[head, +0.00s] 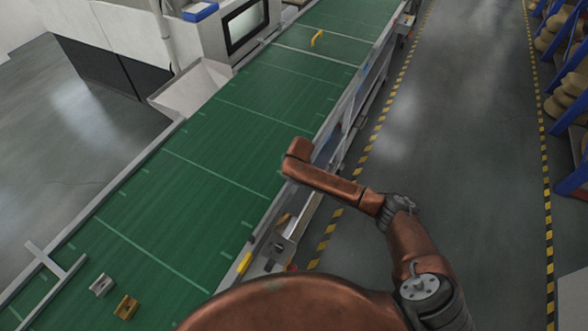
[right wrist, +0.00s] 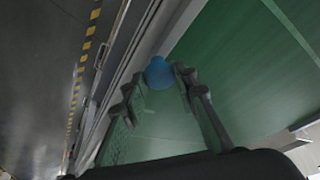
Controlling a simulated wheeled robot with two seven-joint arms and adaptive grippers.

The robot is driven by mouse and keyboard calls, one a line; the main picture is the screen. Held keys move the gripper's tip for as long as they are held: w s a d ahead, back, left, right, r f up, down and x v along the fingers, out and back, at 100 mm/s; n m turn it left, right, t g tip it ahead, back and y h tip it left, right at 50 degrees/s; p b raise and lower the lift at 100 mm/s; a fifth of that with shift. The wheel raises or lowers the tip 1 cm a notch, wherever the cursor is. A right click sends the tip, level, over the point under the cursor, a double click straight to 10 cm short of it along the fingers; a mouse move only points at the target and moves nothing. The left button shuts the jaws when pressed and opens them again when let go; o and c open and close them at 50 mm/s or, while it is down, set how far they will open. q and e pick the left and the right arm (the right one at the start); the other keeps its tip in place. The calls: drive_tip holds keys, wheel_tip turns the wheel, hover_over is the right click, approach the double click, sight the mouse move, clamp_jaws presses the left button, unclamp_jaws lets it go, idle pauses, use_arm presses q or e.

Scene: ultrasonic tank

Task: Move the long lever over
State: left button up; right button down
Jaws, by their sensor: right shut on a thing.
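In the right wrist view, a round blue knob (right wrist: 158,72) sits between the fingertips of my right gripper (right wrist: 157,80). The gripper is shut on it. I take the knob for the end of the long lever; its shaft is hidden or too unclear to make out. In the head view my right arm reaches over the near right edge of the conveyor, and its gripper is hidden below the wrist. My left gripper is in neither view.
The green conveyor (head: 222,135) runs diagonally away from me. A grey block (head: 102,284) and a brass block (head: 127,306) lie on it near me, and a yellow part (head: 316,38) farther off. A white machine stands at left, blue racks at right. The right aisle floor is clear.

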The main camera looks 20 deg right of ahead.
drive_tip(key=shift+s+d+f, duration=0.1)
drive_tip(key=shift+d, duration=0.15)
drive_tip(key=c, duration=2)
unclamp_jaws()
drive_tip(key=o, duration=0.5)
drive_tip(key=shift+s+d, duration=0.1)
drive_tip(key=shift+s, duration=0.05)
drive_tip(key=shift+c, duration=0.2)
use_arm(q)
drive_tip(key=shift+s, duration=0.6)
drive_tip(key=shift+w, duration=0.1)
use_arm(e)
drive_tip(key=v, duration=1.2)
